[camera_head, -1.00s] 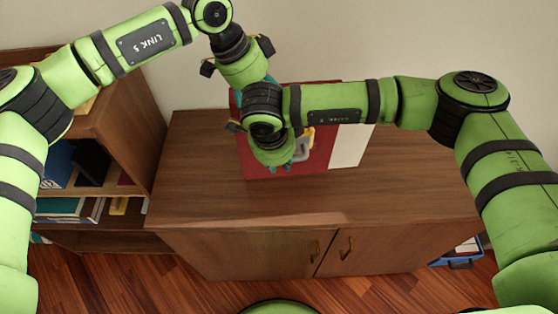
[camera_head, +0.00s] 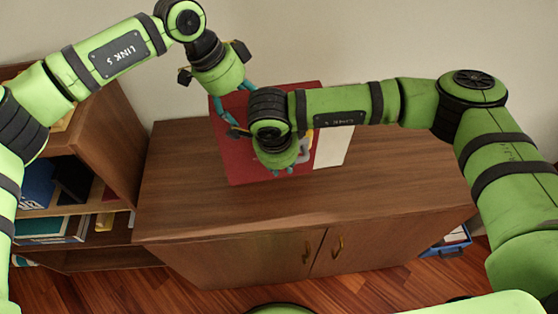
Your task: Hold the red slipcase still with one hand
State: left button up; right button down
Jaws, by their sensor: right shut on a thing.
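The red slipcase (camera_head: 243,163) stands on the wooden cabinet top, near the wall, with a cream panel (camera_head: 333,146) at its right. My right gripper (camera_head: 283,170) is in front of its red face and shut on it; the wrist hides most of the contact. A grey and yellow piece (camera_head: 307,145) shows just beside this gripper. My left gripper (camera_head: 240,103) is at the slipcase's upper left, its teal fingers spread with red showing between them. Its fingertips are partly hidden by my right wrist, so I cannot tell whether it touches the slipcase.
The cabinet top (camera_head: 185,195) is clear to the left, front and right of the slipcase. A taller bookshelf (camera_head: 117,145) with books stands at the left. A blue crate (camera_head: 452,243) is on the floor at the right.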

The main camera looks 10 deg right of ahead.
jog(key=shift+a+f, duration=1.6)
jog(key=shift+a, duration=0.4)
jog(key=d+f, duration=0.4)
jog(key=shift+f, duration=0.1)
jog(key=shift+s, duration=0.1)
jog(key=shift+s+d, duration=0.55)
jog(key=shift+s, duration=5.4)
jog(key=d, duration=1)
jog(key=shift+w, duration=0.45)
